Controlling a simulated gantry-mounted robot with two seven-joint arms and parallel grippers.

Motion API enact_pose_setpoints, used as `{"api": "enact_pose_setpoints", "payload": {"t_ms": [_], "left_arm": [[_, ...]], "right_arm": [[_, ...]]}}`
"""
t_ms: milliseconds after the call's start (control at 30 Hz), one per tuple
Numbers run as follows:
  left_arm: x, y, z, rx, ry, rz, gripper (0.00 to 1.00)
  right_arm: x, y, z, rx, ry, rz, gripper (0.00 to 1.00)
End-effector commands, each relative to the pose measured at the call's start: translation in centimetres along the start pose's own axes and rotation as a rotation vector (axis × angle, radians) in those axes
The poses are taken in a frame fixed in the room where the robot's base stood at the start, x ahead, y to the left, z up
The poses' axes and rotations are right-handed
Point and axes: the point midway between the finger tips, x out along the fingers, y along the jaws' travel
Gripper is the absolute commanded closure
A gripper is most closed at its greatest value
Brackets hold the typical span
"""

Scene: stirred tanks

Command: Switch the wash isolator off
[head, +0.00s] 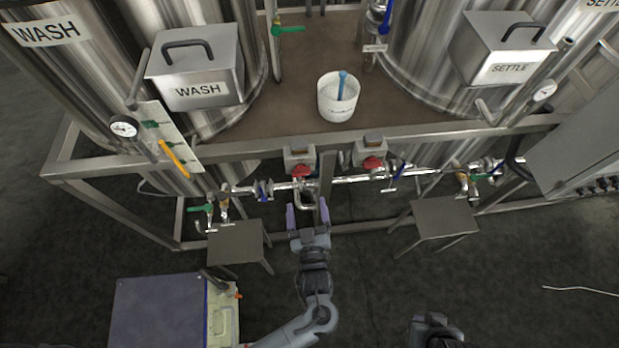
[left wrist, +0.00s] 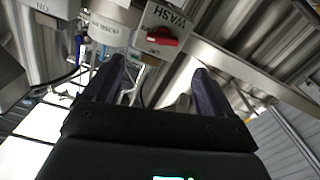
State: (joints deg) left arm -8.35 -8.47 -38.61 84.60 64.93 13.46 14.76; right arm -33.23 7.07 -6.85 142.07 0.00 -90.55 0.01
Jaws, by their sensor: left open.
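The wash isolator (head: 299,156) is a grey box with a red rotary handle (head: 301,171) on the front rail of the tank frame. In the left wrist view its WASH label and red handle (left wrist: 162,37) show upside down, beyond the fingertips. The handle's on or off setting cannot be read surely. My left gripper (head: 307,213) is open and empty, with its two purple fingers pointing at the box from just in front and below. It is apart from the handle. My right gripper's fingers are not seen.
A second isolator (head: 372,152) with a red handle stands to the right on the same rail. Pipes with valves (head: 345,180) run below. Two small steel stands (head: 238,246) (head: 443,218) flank the gripper. A white bucket (head: 337,108) sits on the platform behind.

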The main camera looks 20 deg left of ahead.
Motion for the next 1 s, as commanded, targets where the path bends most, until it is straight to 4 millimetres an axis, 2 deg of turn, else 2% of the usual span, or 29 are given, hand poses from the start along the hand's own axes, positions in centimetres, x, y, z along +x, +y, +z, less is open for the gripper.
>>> {"api": "enact_pose_setpoints", "payload": {"t_ms": [600, 800, 1000], "left_arm": [[8.7, 0.0, -0.1, 0.002, 0.003, 0.000, 0.15], [10.1, -0.1, -0.1, 0.001, 0.002, 0.000, 0.15], [10.3, -0.1, -0.1, 0.000, 0.000, 0.000, 0.15]], "right_arm": [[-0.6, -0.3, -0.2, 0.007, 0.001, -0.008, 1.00], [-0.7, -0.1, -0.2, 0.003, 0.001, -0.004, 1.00], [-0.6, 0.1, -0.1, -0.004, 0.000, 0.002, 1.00]]}}
